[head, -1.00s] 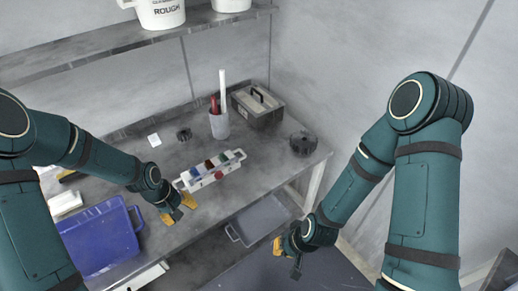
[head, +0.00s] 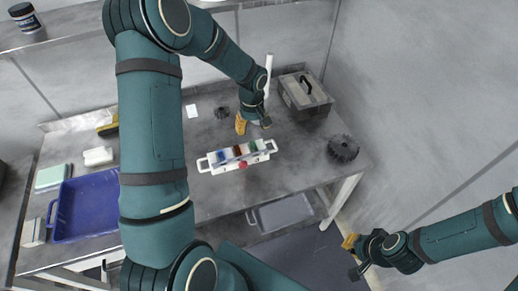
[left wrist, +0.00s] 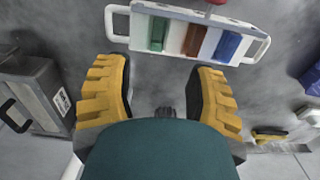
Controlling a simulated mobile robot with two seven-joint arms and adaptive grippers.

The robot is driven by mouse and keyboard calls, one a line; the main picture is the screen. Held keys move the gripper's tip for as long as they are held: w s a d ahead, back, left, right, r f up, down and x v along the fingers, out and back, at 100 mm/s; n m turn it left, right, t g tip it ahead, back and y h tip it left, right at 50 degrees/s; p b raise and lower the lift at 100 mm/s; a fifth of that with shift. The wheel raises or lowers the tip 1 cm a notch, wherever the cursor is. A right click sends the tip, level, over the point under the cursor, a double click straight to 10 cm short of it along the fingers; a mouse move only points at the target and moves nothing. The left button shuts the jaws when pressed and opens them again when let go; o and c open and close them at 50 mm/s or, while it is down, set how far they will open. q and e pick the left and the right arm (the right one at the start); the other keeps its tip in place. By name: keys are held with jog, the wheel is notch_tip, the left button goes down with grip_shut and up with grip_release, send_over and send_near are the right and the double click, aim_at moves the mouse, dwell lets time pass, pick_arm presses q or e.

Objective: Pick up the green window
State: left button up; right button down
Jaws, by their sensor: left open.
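The green window (head: 253,147) sits in a slot at the right end of a white handled rack (head: 204,165), beside a red-brown window (head: 239,151) and a blue window (head: 223,157). In the left wrist view the green window (left wrist: 157,33) is the leftmost of the three, just beyond my fingertips. My left gripper (head: 253,123) is open and empty behind the rack's right half; its yellow fingers (left wrist: 160,75) are spread wide in the wrist view. My right gripper (head: 352,257) hangs low at the right, away from the bench, fingers apart and empty.
A grey toolbox (head: 305,97) stands behind right, with a black toothed wheel (head: 342,148) in front of it. A small dark gear (head: 222,112) lies behind the rack. A blue tray (head: 85,205) is at left. Bare bench surrounds the rack.

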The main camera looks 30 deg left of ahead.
aim_at(253, 147)
pick_arm(q)
notch_tip(253, 147, down, 11)
jog(key=shift+w+r+b, duration=0.1)
jog(key=shift+r+b, duration=0.05)
jog(key=shift+b, duration=0.35)
jog(key=shift+s, duration=0.2)
grip_shut()
